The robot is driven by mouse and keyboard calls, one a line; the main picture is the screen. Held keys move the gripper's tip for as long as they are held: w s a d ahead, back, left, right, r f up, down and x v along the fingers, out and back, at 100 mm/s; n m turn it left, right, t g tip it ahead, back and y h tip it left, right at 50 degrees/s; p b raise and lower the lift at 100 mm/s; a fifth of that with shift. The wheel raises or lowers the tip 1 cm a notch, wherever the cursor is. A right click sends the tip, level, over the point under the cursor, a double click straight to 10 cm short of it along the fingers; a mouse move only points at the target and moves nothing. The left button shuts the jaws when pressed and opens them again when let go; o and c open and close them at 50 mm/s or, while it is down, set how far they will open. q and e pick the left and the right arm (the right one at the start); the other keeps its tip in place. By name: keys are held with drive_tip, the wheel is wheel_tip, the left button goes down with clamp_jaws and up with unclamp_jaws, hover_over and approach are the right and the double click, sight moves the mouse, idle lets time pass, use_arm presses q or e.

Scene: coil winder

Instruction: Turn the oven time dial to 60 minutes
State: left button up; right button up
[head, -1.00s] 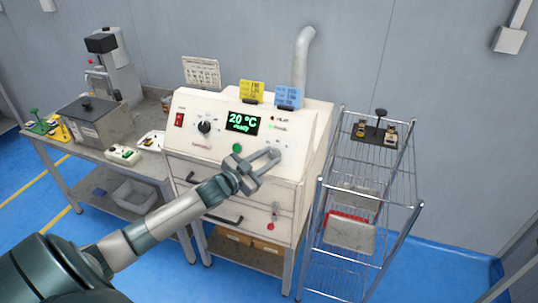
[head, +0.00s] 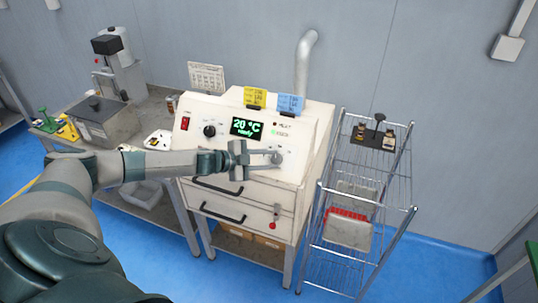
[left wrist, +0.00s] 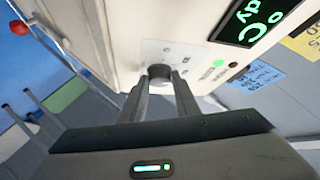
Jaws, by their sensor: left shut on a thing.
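The oven (head: 254,174) is a white cabinet with a sloped control panel. Its green display (head: 247,127) reads 20 °C with a smaller line that looks like "ready". The time dial (left wrist: 160,71) is a small dark round knob on a pale scale plate at the panel's right side. My left gripper (head: 275,157) is shut on the dial, one finger on each side of it, as the left wrist view (left wrist: 161,82) shows. The dial's pointer and scale marks are too small or covered to read. My right gripper is not in view.
A black temperature knob (head: 209,131) and a red switch (head: 185,123) sit left of the display. Yellow (head: 256,98) and blue (head: 289,103) notes stand on top. A wire rack (head: 366,190) stands at the right, a bench (head: 120,195) at the left.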

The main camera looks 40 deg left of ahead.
use_arm(q)
drive_tip(key=shift+w+r+m+g+p, duration=0.15)
drive_tip(key=shift+m+g+p, duration=0.35)
drive_tip(key=shift+m+p, duration=0.25)
drive_tip(key=shift+d, duration=0.1)
drive_tip(key=o, duration=1)
drive_tip(key=shift+o, duration=0.2)
drive_tip(key=shift+s+a+r+b, duration=0.1)
drive_tip(key=shift+s+a+b, duration=0.25)
drive_tip(key=shift+s, duration=0.2)
drive_tip(key=b+v, duration=1.1)
drive_tip(key=v, duration=0.5)
